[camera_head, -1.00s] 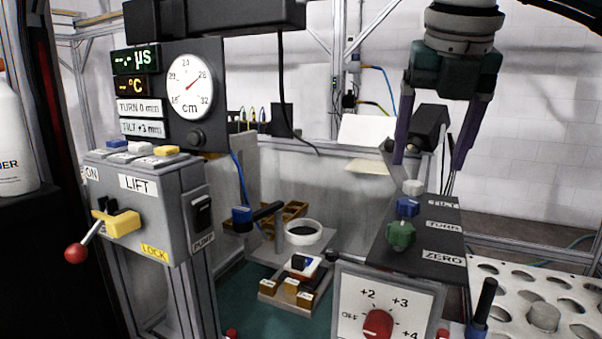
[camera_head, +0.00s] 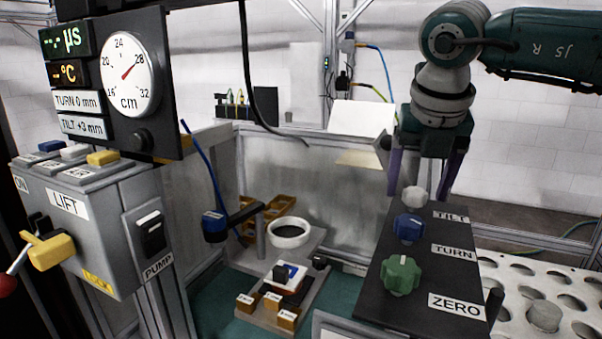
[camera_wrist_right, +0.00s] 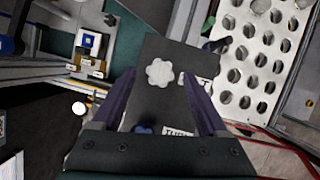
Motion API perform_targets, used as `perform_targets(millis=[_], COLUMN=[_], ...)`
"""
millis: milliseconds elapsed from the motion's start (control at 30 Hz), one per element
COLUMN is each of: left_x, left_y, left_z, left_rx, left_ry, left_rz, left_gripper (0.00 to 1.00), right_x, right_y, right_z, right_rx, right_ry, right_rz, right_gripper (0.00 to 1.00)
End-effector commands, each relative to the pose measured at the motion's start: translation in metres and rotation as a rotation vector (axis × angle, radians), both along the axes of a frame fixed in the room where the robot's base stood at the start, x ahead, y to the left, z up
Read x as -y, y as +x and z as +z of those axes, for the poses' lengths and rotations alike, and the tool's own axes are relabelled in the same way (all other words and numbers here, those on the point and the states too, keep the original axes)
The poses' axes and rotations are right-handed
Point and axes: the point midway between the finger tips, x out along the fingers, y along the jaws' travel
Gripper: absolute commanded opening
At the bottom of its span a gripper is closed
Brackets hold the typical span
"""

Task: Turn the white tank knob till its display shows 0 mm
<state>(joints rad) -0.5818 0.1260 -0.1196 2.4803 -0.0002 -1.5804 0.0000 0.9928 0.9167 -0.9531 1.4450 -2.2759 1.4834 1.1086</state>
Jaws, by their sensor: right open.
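The white tank knob (camera_head: 413,196) sits at the far end of a black panel (camera_head: 388,312), beside the TILT label. It also shows in the right wrist view (camera_wrist_right: 160,73). My right gripper (camera_head: 418,186) is open and points down just above and behind the knob. In the wrist view its two purple fingers (camera_wrist_right: 159,76) lie on either side of the knob, with gaps; contact is not visible. The tilt display (camera_head: 82,126) at the left reads TILT +3 mm. My left gripper is not in view.
A blue knob (camera_head: 408,228) by TURN and a green knob (camera_head: 401,275) by ZERO are close in front on the same panel. A perforated white plate (camera_head: 512,318) lies to the right. A grey LIFT box (camera_head: 100,215) stands left. The turn display (camera_head: 77,101) reads 0 mm.

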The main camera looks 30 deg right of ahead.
Motion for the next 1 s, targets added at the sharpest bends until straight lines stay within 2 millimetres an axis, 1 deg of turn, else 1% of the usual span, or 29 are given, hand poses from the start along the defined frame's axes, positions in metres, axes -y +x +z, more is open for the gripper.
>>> perform_targets(millis=[100, 333, 1000], left_x=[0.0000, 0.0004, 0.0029], left_y=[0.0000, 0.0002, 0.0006], left_z=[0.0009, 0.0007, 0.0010], left_rx=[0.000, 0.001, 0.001], left_ry=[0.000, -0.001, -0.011], left_rz=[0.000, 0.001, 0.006], left_gripper=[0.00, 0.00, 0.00], right_x=[0.0015, 0.0016, 0.0014], right_y=[0.0015, 0.0017, 0.0017], right_z=[-0.0051, -0.0057, -0.0051], right_rx=[0.000, 0.001, 0.001], right_ry=[-0.002, -0.001, -0.001], right_rz=[0.001, 0.001, 0.001], right_gripper=[0.77, 0.77, 0.01])
